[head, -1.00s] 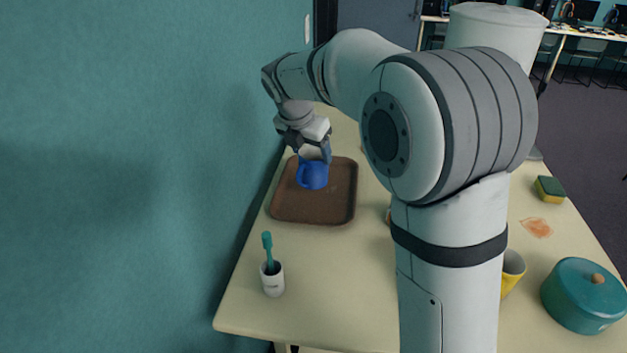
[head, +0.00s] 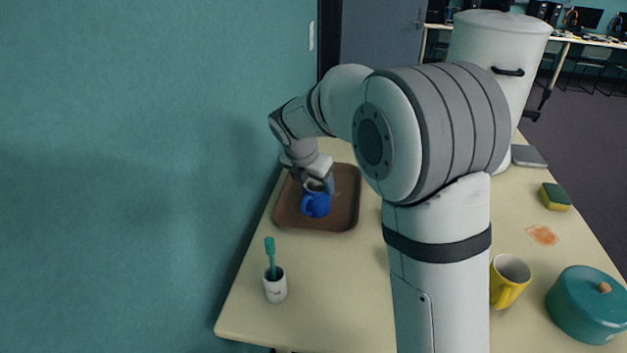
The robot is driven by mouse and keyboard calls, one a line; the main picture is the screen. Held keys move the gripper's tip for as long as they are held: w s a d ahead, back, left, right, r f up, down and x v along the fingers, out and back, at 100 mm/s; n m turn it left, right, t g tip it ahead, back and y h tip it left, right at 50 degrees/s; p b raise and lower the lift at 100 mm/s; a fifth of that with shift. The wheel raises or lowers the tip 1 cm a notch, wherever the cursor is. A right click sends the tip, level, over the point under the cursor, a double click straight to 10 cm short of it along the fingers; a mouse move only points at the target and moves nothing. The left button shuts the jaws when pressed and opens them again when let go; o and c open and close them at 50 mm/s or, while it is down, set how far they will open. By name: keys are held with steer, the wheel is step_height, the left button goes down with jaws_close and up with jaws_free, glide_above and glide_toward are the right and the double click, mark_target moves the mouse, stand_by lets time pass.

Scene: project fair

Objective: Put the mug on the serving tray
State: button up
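The blue mug (head: 316,205) is upright over the brown serving tray (head: 290,217), near the tray's middle, with its handle toward the camera. My gripper (head: 321,187) points down at the mug's rim from above, with a finger at the rim. It looks shut on the mug, though the fingertips are partly hidden. I cannot tell whether the mug's base touches the tray.
A white cup with a teal toothbrush (head: 274,286) stands in front of the tray. To the right are a yellow mug (head: 510,275), a teal pot (head: 585,310), a sponge (head: 555,196), an orange stain (head: 542,235) and a white bin (head: 499,45). A wall runs along the left.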

steer(key=o, duration=0.4)
steer(key=shift+r, duration=0.15)
steer(key=v, duration=1.2)
steer(key=s+d+f+m, duration=0.3)
steer(key=s+d+m, duration=0.2)
steer(key=s+m, duration=0.3)
steer(key=s+d+f+m+y, duration=0.1)
steer(key=s+d+f+m, duration=0.1)
steer(key=s+d+m, duration=0.3)
steer(key=s+d+f+m+g+y, duration=0.1)
steer(key=s+d+f+m, duration=0.2)
steer(key=s+m, duration=1)
steer(key=shift+s+d+f+m, duration=0.1)
steer(key=shift+d+f+m, duration=0.05)
steer(key=shift+d+m, duration=0.7)
steer(key=shift+d+f+m, duration=0.2)
steer(key=shift+d+m, duration=0.6)
steer(key=shift+m, duration=0.05)
